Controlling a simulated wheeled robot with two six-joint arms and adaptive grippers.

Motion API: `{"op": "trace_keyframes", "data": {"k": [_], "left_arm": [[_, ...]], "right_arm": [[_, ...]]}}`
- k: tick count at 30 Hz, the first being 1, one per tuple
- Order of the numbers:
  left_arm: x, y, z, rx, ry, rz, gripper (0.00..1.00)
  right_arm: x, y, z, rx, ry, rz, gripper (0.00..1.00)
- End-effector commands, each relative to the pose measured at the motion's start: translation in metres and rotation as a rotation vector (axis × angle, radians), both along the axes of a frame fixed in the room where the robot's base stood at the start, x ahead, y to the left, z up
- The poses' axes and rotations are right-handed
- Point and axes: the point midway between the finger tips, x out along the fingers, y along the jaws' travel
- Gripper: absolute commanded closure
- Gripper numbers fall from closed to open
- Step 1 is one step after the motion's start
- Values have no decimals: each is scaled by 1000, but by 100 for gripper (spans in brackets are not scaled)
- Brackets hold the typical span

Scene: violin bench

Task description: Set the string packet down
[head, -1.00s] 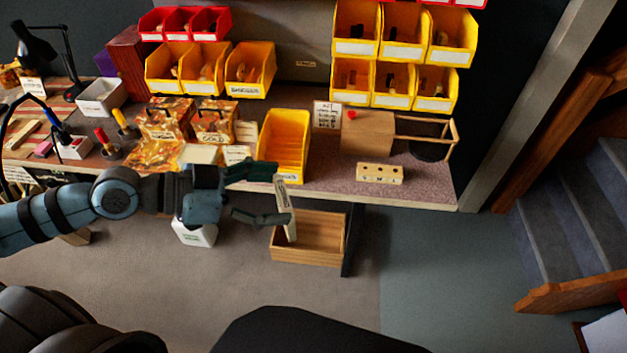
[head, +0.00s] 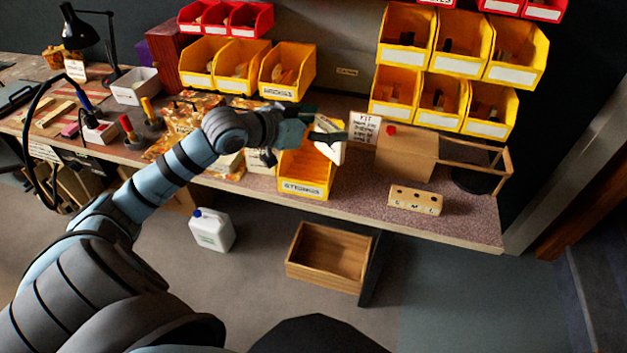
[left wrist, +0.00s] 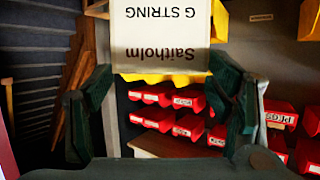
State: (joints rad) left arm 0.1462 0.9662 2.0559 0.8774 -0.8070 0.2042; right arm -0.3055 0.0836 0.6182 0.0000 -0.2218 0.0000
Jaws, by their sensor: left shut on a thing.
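The string packet (head: 331,150) is a pale flat packet in the head view, held tilted above the back part of the yellow strings bin (head: 304,188). In the left wrist view the packet (left wrist: 165,38) shows its printed face upside down, reading "G STRING" and "Saitholm". My left gripper (head: 322,137) is shut on the packet, with a dark finger on either side of it. The bin stands on the bench with its label facing front; the arm and packet hide part of its inside. My right gripper is not in view.
A kit card (head: 364,130) and a wooden box (head: 406,153) stand right of the bin. A wooden block with holes (head: 415,200) lies near the bench's front edge. Yellow wall bins (head: 405,53) hang behind. Bare bench top (head: 350,190) lies right of the strings bin.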

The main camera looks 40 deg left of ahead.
Motion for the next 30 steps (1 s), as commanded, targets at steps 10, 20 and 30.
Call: {"op": "trace_keyframes", "data": {"k": [10,20,30], "left_arm": [[51,89,-13,-17,1,571,45],[51,94,-110,-9,9,609,45],[52,94,-179,-9,4,606,45]], "right_arm": [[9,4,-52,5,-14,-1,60],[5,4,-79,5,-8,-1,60],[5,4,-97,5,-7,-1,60]]}}
